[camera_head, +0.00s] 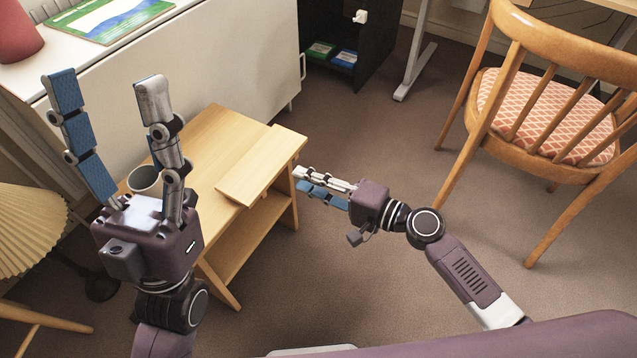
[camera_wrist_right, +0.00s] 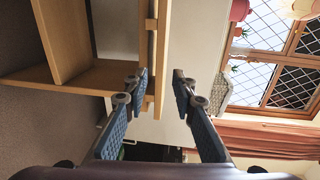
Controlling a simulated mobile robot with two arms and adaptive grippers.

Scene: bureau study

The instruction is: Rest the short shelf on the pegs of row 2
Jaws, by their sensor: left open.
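The short shelf, a pale wooden board (camera_head: 262,165), lies flat on the small wooden table (camera_head: 205,140), its right end at the table's edge. In the right wrist view its edge (camera_wrist_right: 163,50) shows beyond the fingertips. My right gripper (camera_head: 322,186) is open at the board's right end, one finger above the other; I cannot tell whether the fingers touch or overlap the board. My left gripper (camera_head: 107,90) is open and empty, pointing up in front of the table's left part. A dark open cabinet (camera_head: 382,45) stands at the back; no pegs can be made out.
A grey cup (camera_head: 143,180) stands on the table, partly behind my left gripper. A white cabinet (camera_head: 240,60) is behind the table. A wooden chair (camera_head: 540,110) stands at right and a pleated lamp (camera_head: 25,230) at left. Carpet (camera_head: 375,140) between table and chair is clear.

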